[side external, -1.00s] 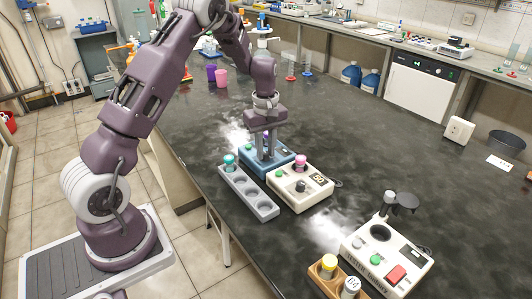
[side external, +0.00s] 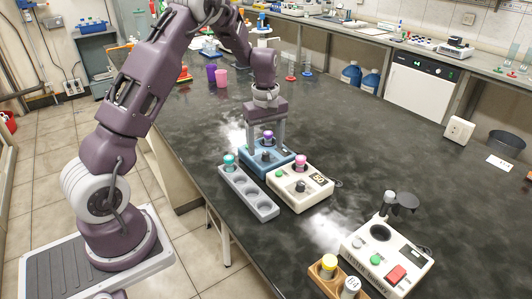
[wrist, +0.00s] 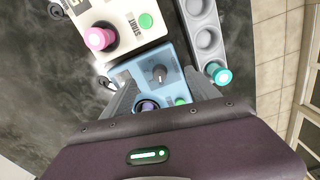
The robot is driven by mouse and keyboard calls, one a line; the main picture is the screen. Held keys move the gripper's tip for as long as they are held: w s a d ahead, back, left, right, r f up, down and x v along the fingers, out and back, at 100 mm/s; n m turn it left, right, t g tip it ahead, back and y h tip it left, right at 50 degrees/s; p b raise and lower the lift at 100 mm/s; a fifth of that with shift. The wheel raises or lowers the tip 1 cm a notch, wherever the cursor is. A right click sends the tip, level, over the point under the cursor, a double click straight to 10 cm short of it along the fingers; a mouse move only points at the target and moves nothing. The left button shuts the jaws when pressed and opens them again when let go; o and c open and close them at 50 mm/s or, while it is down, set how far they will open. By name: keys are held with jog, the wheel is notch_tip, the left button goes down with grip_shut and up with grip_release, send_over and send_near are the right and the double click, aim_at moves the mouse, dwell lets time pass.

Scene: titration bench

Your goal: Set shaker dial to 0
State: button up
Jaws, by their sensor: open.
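A blue box (side external: 252,164), apparently the shaker, stands on the black bench and also shows in the wrist view (wrist: 182,62). Its dark round dial (wrist: 160,74) has a pale pointer mark; the scale around it is too small to read. A purple-capped vial (side external: 268,136) stands at its rear, partly hidden by my gripper in the wrist view. A green button (wrist: 181,101) is beside it. My gripper (side external: 266,148) points down over the blue box. Its fingers are spread, with nothing between them; the dial shows between the fingertips in the wrist view (wrist: 160,82).
A cream box (side external: 300,187) with a "50" display, its own dial and a pink-capped vial (side external: 301,161) stands close beside it. A grey rack (side external: 249,194) with a teal-capped vial (side external: 229,161) is on the other side.

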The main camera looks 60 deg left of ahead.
aim_at(266, 153)
jog(key=shift+r, duration=2.45)
jog(key=s+d+r+m+t, duration=0.1)
jog(key=s+d+r+m, duration=0.25)
jog(key=d+r, duration=0.2)
jog(key=s+d+r+m+t, duration=0.1)
jog(key=s+d+r+m, duration=0.2)
jog(key=s+d+r, duration=0.3)
jog(key=s+d+r+m+t, duration=0.1)
jog(key=s+d+m, duration=0.2)
jog(key=s, duration=0.5)
jog(key=s+d+r+m+t, duration=0.2)
jog(key=s+m, duration=0.4)
jog(key=s, duration=0.3)
jog(key=shift+s+d+t, duration=0.3)
jog(key=shift+d, duration=0.45)
